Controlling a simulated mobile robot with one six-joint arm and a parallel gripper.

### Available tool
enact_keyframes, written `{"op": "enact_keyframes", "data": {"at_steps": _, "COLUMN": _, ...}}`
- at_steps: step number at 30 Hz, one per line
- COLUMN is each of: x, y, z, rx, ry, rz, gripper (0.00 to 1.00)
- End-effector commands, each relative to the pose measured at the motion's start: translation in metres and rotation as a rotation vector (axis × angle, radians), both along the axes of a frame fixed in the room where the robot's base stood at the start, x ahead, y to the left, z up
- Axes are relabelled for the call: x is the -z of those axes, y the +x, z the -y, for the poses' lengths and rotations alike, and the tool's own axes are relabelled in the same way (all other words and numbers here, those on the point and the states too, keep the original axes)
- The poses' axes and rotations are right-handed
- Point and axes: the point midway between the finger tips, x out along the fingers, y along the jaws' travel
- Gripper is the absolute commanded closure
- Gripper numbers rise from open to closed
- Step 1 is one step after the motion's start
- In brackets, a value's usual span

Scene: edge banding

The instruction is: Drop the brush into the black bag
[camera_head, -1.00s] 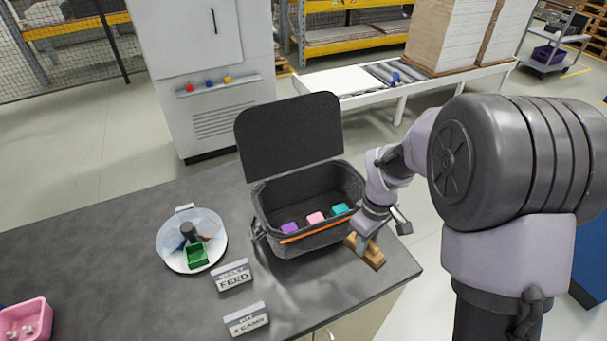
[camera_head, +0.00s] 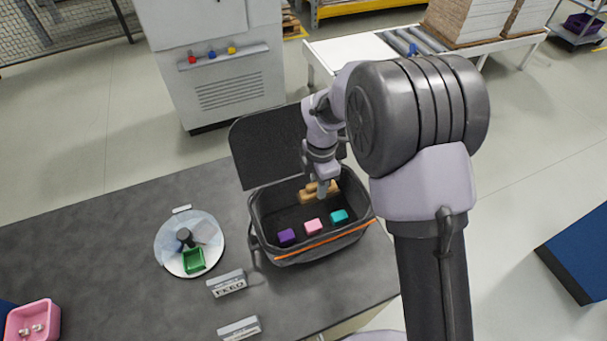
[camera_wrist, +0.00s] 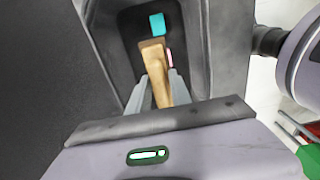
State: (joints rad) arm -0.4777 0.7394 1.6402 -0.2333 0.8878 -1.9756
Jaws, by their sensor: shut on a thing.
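The black bag (camera_head: 262,225) stands open on the dark table, its lid raised at the back. Inside it lie a purple block (camera_head: 286,236), a pink block (camera_head: 313,227) and a teal block (camera_head: 339,216). My gripper (camera_head: 321,191) is shut on the wooden brush (camera_head: 306,197), over the back part of the bag's opening. In the wrist view the brush (camera_wrist: 156,68) sits between the two grey fingers (camera_wrist: 158,95), with the teal block (camera_wrist: 157,24) beyond it. I cannot tell whether the brush touches the bag's floor.
A round clear-walled dish (camera_head: 204,260) with a green box (camera_head: 194,261) stands left of the bag. Two label signs, one reading FEED (camera_head: 227,284), stand in front. A pink bin (camera_head: 33,321) is at the lower left. The table's left part is clear.

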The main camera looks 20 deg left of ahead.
Motion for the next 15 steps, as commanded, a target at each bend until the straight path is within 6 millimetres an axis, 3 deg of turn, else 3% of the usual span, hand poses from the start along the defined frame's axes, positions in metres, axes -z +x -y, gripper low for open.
{"op": "enact_keyframes", "data": {"at_steps": 5, "x": 0.010, "y": 0.000, "z": 0.000, "rx": 0.001, "ry": 0.000, "rz": 0.000, "gripper": 1.00}}
{"op": "enact_keyframes", "data": {"at_steps": 15, "x": 0.060, "y": 0.000, "z": 0.001, "rx": 0.002, "ry": -0.001, "rz": -0.001, "gripper": 1.00}}
